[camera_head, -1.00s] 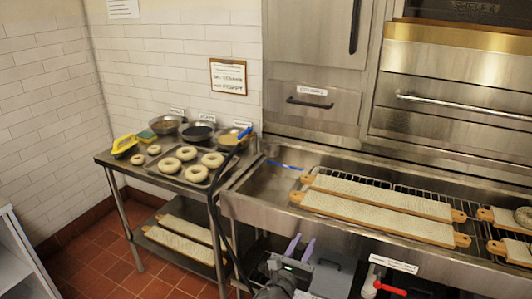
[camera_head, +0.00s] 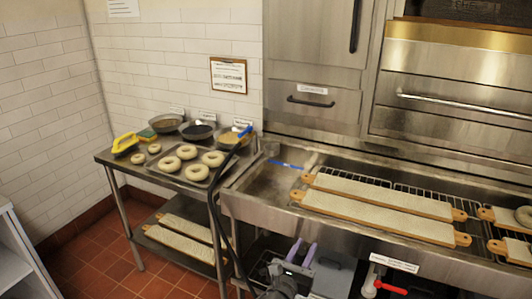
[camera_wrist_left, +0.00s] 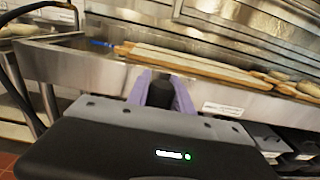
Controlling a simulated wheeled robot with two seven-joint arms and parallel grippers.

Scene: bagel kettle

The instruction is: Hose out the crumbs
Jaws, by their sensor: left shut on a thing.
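The steel trough (camera_head: 240,204) runs along the wall, with an open basin (camera_head: 268,184) at its left end. Pale, hazy patches show in the basin; I cannot make out single crumbs. A black hose (camera_head: 218,215) hangs down between the trough and the side table, and it also shows at the left of the left wrist view (camera_wrist_left: 14,75). My left gripper (camera_head: 301,251), with purple fingers, is in front of the trough below its rim. In the left wrist view it is shut on a black rounded thing (camera_wrist_left: 160,92). My right gripper is not in view.
Long topped boards (camera_head: 380,206) lie on a rack right of the basin. A blue strip (camera_head: 287,165) lies at the basin's back. A red-handled valve (camera_head: 390,288) is under the trough. The side table (camera_head: 112,160) holds bagels, bowls and a yellow tool (camera_head: 125,143).

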